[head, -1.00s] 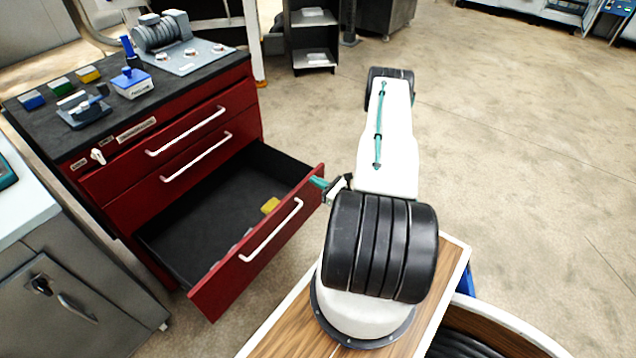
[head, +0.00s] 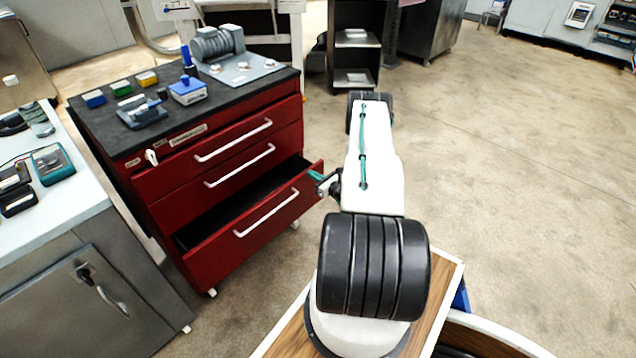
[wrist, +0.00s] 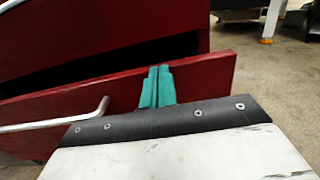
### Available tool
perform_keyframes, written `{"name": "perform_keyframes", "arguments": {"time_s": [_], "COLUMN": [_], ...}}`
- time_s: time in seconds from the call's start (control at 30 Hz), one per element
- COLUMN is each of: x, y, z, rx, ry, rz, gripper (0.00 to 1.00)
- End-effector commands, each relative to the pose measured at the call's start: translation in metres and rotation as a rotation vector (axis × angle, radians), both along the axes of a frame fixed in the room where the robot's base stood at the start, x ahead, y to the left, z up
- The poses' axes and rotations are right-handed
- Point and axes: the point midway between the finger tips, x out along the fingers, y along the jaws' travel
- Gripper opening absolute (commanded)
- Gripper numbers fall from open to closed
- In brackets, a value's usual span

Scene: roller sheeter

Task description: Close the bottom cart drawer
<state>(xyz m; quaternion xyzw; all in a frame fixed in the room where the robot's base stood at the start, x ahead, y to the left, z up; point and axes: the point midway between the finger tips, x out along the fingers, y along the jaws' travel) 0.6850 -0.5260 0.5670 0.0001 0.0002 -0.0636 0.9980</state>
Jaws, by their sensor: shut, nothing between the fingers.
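The red tool cart (head: 150,190) stands at the left in the head view. Its bottom drawer (head: 225,250) is partly open, with a dark gap behind its front panel and a white bar handle (head: 266,213). The two drawers above it are shut. My gripper (head: 320,178) is at the right end of the bottom drawer's front, near its top edge. In the wrist view, my gripper's teal fingers (wrist: 156,85) are together and empty, up against the red drawer front (wrist: 205,85), to the right of the handle (wrist: 60,123). Exact contact is hard to tell.
A grey cabinet with a pale top (head: 80,215) stands left of the cart. Small boxes and a grey motor unit (head: 217,42) sit on the cart's black top. A dark shelf (head: 354,50) stands behind. The floor (head: 510,150) to the right is clear.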

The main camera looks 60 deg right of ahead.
Motion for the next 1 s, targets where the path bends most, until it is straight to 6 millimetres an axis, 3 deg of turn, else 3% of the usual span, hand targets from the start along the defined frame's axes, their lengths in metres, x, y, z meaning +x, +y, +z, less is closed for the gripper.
{"name": "perform_keyframes", "arguments": {"time_s": [0.2,0.4,1.0], "x": [0.039,0.061,0.07], "y": [-0.005,-0.007,-0.008], "z": [0.0,0.0,0.0], "rx": [-0.002,-0.001,0.0], "ry": [-0.002,-0.001,0.0], "rz": [0.001,0.001,0.001], "gripper": [0.0,0.0,0.0]}}
